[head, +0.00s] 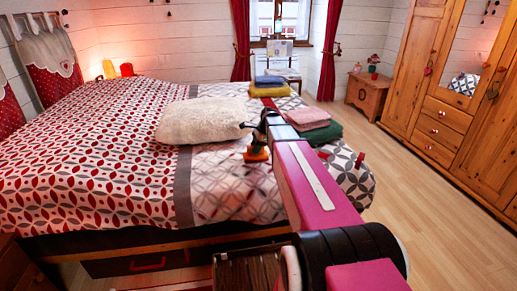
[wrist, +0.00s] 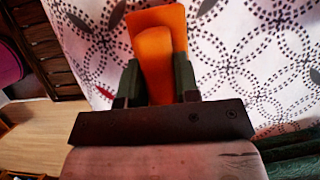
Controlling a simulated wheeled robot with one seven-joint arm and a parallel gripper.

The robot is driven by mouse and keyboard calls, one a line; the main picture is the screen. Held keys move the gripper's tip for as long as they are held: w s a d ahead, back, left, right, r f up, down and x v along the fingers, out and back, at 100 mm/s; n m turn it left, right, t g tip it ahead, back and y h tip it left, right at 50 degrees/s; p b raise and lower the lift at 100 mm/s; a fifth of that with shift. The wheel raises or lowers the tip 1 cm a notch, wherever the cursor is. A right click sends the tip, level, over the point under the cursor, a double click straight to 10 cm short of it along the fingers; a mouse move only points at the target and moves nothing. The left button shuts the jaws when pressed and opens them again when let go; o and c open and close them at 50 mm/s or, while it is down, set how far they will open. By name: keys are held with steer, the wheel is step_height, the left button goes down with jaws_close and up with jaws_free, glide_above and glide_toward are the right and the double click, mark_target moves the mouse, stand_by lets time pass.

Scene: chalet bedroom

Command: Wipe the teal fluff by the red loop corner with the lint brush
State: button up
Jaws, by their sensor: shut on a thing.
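The lint brush (wrist: 158,22) is orange, with a wide flat head and a narrower handle (wrist: 154,70). My gripper (wrist: 155,85) is shut on the handle, with a dark finger on each side. In the head view the orange brush (head: 257,155) hangs under my gripper (head: 257,147), over the patterned bed cover. I cannot tell whether the brush touches the cover. A red tab (head: 360,160) stands at the bed's right edge and may be the red loop. A small red mark (wrist: 104,92) shows in the wrist view. I cannot make out any teal fluff.
The bed (head: 100,150) has a cream fluffy pillow (head: 203,120) left of my gripper. Folded pink and green cloths (head: 322,132) lie behind my arm, and yellow cloths (head: 268,82) lie farther back. A wooden wardrobe (head: 440,80) stands at right. The floor (head: 440,210) between is clear.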

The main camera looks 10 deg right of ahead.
steer(key=shift+r, duration=3.05)
steer(key=shift+r, duration=1.5)
